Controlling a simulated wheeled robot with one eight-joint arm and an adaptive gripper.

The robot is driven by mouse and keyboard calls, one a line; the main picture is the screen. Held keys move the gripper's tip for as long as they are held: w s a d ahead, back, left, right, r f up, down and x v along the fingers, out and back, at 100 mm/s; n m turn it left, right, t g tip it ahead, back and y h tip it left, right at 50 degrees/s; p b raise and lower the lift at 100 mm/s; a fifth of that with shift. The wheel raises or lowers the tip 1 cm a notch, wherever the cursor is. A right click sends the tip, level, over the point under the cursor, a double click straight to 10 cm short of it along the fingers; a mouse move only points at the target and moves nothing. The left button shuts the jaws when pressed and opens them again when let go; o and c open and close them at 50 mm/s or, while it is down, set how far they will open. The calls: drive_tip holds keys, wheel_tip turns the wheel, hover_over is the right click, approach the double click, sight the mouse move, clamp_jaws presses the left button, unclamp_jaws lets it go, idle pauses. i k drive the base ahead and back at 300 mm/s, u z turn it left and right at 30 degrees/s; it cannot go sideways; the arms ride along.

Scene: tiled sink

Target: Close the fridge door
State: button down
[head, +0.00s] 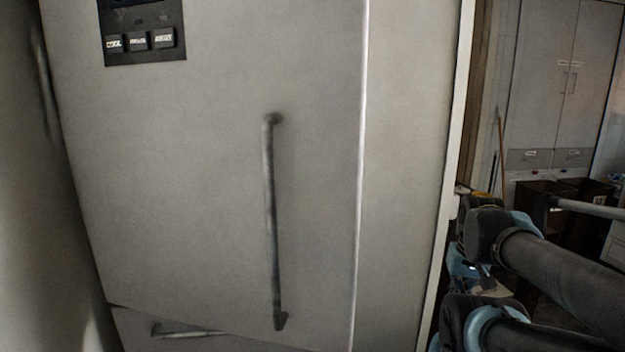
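The fridge (200,200) fills the left and middle of the head view, close to me. Its large grey front door has a long vertical handle (272,220) and a dark control panel (143,35) at the top left. A pale vertical edge runs down right of the handle, with a narrower grey surface (405,180) beyond it. I cannot tell how far the door stands open. My dark grey and blue arm is at the lower right, beside the fridge. My gripper cannot be made out in this view.
A lower fridge front with a horizontal handle (185,333) shows at the bottom left. A pale surface (30,230) borders the fridge on the left. Tall grey cabinets (565,75) and dark brown boxes (540,195) stand farther back at the right.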

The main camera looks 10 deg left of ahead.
sight(217, 174)
drive_tip(key=u, duration=0.95)
drive_tip(key=k, duration=1.1)
drive_tip(key=z, duration=0.65)
